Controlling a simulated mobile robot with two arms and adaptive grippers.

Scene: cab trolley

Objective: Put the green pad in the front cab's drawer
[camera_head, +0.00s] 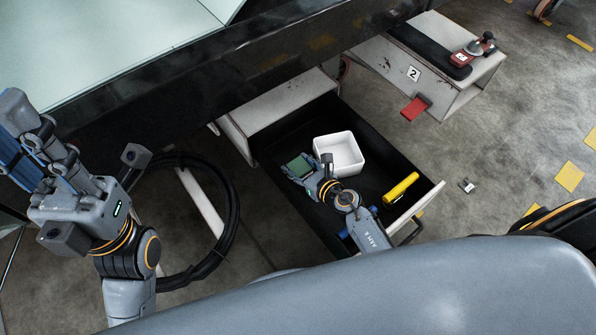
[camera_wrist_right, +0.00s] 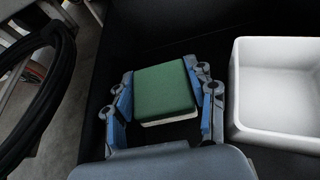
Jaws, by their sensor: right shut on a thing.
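The green pad (camera_head: 299,164) is a square block with a green top and a pale underside. My right gripper (camera_head: 297,168) is shut on it inside the open black drawer (camera_head: 377,168). In the right wrist view, the pad (camera_wrist_right: 165,88) sits between the two blue fingers of the right gripper (camera_wrist_right: 164,85), over the dark drawer floor. Whether the pad touches the floor cannot be told. My left gripper (camera_head: 22,160) is at the far left, away from the drawer; its fingers are partly cut off by the frame edge.
A white square bin (camera_head: 341,152) stands in the drawer just right of the pad; it also shows in the right wrist view (camera_wrist_right: 277,90). A yellow cylinder (camera_head: 401,187) lies near the drawer's front. A black hose coil (camera_head: 232,205) is left of the drawer. Another cab (camera_head: 440,65) bears a "2".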

